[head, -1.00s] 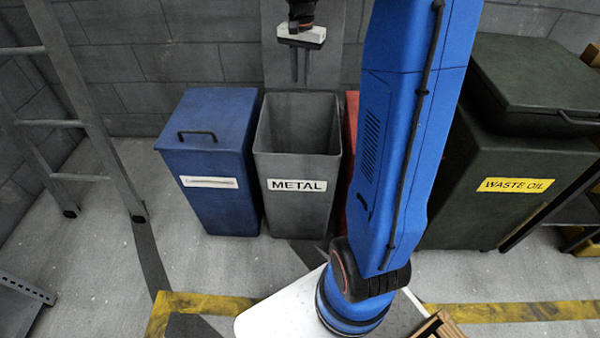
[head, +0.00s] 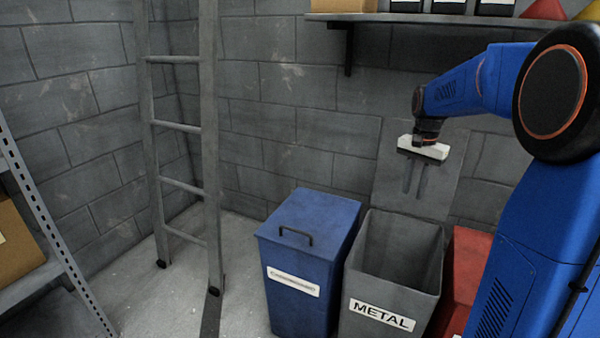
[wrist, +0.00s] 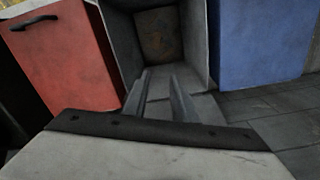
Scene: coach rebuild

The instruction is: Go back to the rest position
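My gripper (head: 413,188) hangs from my blue arm above and behind the open grey METAL bin (head: 378,292), against the back wall. Its two thin grey fingers point down, apart, with nothing between them. In the wrist view the fingers of my gripper (wrist: 160,75) also stand apart and empty, in front of the grey bin's opening (wrist: 117,40). A brownish patch shows deep inside the bin; I cannot tell what it is.
A lidded blue bin (head: 310,240) stands left of the grey bin, and a red bin (head: 468,265) right of it. A ladder (head: 209,150) leans at the left. A wall shelf (head: 400,18) runs above. Floor shows between ladder and blue bin.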

